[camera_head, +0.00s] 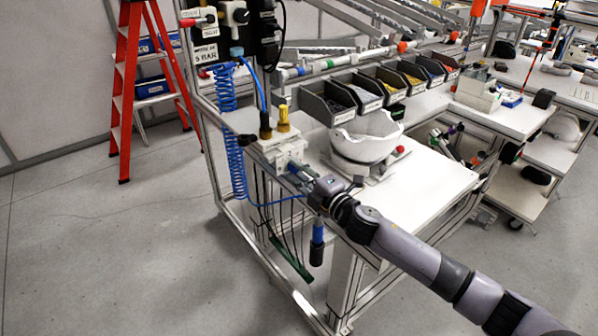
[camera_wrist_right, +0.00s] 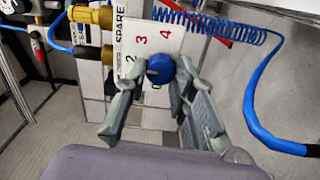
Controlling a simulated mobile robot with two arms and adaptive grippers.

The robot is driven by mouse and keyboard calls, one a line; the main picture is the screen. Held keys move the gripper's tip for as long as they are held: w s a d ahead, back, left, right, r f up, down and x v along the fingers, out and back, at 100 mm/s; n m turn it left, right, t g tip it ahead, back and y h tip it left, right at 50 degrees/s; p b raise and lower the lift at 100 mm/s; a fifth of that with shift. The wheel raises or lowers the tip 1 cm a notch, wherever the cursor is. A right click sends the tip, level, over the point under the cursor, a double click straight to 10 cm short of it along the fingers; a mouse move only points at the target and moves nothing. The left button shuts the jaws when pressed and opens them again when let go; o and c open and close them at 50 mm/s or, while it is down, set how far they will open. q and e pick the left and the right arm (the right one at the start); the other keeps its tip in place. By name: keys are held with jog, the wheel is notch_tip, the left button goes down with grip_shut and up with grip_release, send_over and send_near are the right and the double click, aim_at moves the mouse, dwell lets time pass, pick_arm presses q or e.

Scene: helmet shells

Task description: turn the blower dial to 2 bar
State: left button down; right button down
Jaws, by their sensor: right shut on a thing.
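The blue dial (camera_wrist_right: 160,68) sits on a white scale plate (camera_wrist_right: 146,38) in the right wrist view. The red figures 3 and 4 and a dark 2 are printed around it. The dial's pointer mark cannot be made out. My right gripper (camera_wrist_right: 154,88) is shut on the dial, with one grey finger on each side. In the head view my right gripper (camera_head: 302,172) reaches in at the white valve block (camera_head: 284,147) on the bench's left corner; the fingers hide much of that spot. My left gripper is not in view.
A coiled blue hose (camera_head: 229,120) hangs left of the block, and brass fittings (camera_head: 284,118) stand on it. A white helmet shell (camera_head: 366,138) sits on the bench (camera_head: 425,165) to the right, before grey parts bins (camera_head: 328,102). A red ladder (camera_head: 127,80) stands behind.

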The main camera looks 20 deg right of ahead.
jog(key=shift+n, duration=0.4)
jog(key=shift+f, duration=0.1)
jog(key=c, duration=1.3)
grip_release()
jog(key=shift+c, duration=0.2)
jog(key=v, duration=1.2)
